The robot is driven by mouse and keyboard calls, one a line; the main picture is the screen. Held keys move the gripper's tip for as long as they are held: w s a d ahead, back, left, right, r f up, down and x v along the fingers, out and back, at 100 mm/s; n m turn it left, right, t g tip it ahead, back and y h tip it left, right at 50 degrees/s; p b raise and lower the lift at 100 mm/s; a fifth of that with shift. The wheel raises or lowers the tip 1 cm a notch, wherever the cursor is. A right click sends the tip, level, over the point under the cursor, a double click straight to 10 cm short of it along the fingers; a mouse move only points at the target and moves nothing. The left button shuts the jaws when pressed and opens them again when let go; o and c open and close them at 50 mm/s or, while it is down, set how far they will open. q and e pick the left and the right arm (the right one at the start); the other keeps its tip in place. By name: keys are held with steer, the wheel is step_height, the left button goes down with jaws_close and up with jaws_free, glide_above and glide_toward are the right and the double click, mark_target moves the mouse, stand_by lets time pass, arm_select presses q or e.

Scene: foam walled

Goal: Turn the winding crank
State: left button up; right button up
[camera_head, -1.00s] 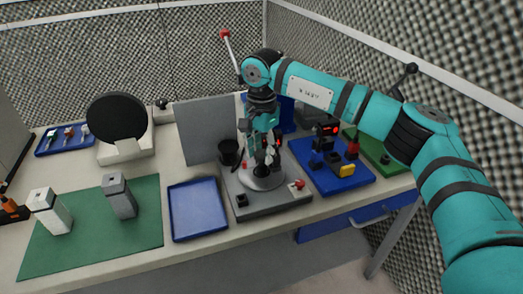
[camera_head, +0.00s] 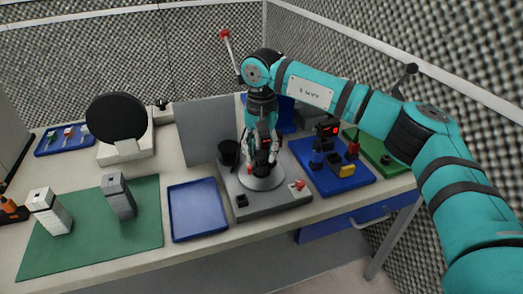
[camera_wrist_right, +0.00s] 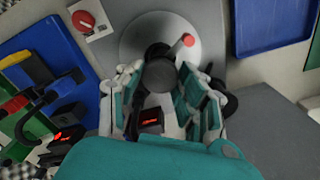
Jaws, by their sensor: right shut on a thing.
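The winding crank stands on a round pale disc (camera_head: 262,183) on a grey base (camera_head: 275,200). In the right wrist view its dark round hub (camera_wrist_right: 159,76) sits over the pale disc, and its red knob (camera_wrist_right: 188,40) shows beyond the fingers, up and to the right of the hub. My right gripper (camera_head: 263,168) points down over the disc. In the right wrist view its teal and white fingers (camera_wrist_right: 160,92) are on both sides of the dark hub and shut on it. The lower part of the crank is hidden by the fingers. My left gripper is not in view.
A blue tray (camera_head: 197,209) lies to the left, a blue board with parts (camera_head: 338,184) to the right. A grey panel (camera_head: 207,130) rises behind.

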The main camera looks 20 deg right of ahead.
mark_target(262, 153)
steer(key=shift+w+r+n, duration=0.1)
steer(key=shift+r+n, duration=0.05)
steer(key=shift+n, duration=1.05)
steer(key=shift+w+r+n, duration=0.1)
steer(key=shift+n, duration=1.1)
steer(key=shift+n, duration=0.3)
steer(key=o, duration=0.9)
steer(key=shift+o, duration=1.3)
steer(key=shift+s+f, duration=0.15)
step_height(262, 153, up, 12)
